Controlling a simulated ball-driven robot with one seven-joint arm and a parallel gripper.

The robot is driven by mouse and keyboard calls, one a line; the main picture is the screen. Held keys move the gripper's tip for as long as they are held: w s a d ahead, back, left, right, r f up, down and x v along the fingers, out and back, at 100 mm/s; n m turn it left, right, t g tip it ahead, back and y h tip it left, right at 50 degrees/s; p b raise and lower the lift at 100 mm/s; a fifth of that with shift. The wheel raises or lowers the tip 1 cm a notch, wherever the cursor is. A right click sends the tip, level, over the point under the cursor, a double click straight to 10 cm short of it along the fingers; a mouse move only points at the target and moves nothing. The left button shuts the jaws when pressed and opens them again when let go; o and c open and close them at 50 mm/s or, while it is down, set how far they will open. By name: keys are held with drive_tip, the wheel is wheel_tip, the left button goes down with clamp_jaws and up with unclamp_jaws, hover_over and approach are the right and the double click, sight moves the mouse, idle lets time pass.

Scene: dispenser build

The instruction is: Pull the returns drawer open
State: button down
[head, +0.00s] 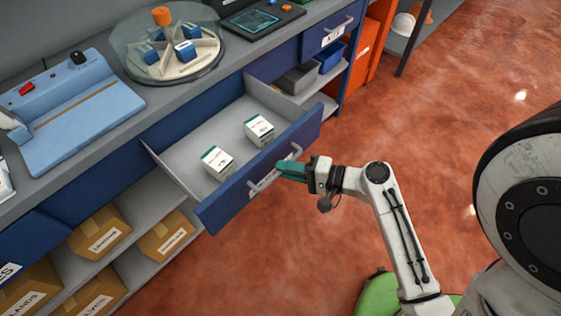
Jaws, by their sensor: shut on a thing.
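The returns drawer (212,215) is a blue-fronted drawer in the blue counter, pulled well out so its grey inside shows. Two small white boxes with green tops lie in it, one nearer (218,163) and one farther (260,130). A light grey bar handle (262,183) runs along its front. The fingers cover that part of the handle, and the label behind the handle is mostly hidden.
A round dispenser (212,72) and a light blue device (82,122) stand on the counter. Cardboard boxes (165,238) sit on shelves below the drawer. A green rounded thing (373,292) is on the floor near my arm. The reddish floor at right is mostly clear.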

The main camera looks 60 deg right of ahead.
drive_tip(key=shift+s, duration=0.1)
drive_tip(key=c, duration=1.2)
unclamp_jaws()
drive_tip(key=b+v, duration=0.1)
drive_tip(key=v, duration=0.9)
drive_tip(key=shift+s, duration=0.4)
drive_tip(key=w+a+f+n+g, duration=0.1)
drive_tip(key=a+f+n+g, duration=0.2)
drive_tip(key=n+g, duration=0.2)
drive_tip(key=w+a+f+n+g+h, duration=0.1)
drive_tip(key=a+f+n+g, duration=0.1)
drive_tip(key=a+n+g, duration=0.2)
drive_tip(key=w+a+f+n+g+h, duration=0.1)
drive_tip(key=a+f+n+g, duration=0.2)
drive_tip(key=n, duration=0.5)
drive_tip(key=shift+w+a+f+g, duration=0.15)
drive_tip(key=shift+a+g, duration=0.2)
drive_tip(key=shift+g, duration=0.3)
drive_tip(key=shift+a+f+g, duration=0.2)
drive_tip(key=shift+a+g, duration=0.1)
drive_tip(key=shift+g, duration=0.35)
